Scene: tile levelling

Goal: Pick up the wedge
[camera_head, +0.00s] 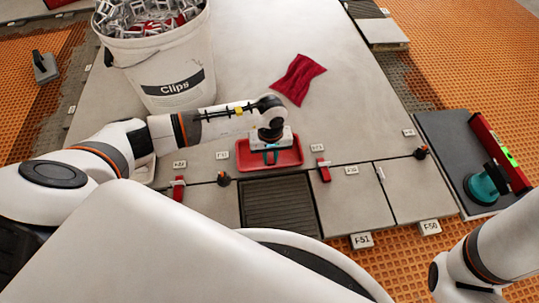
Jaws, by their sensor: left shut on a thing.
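My left gripper (271,157) points down into a shallow red tray (243,161) on the grey tiles. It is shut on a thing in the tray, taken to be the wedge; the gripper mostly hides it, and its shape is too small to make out. One red wedge (323,170) sits at a tile joint just right of the tray. Another red wedge (178,189) sits at a joint to the left. My right arm shows at the lower right, but its gripper is not in view.
A white bucket of clips (165,75) stands behind my left arm. A red cloth (298,79) lies behind the tray. A dark board (455,150) at the right bears a red level (498,150) and a teal round tool (487,186). A dark ridged square (277,205) lies in front of the tray.

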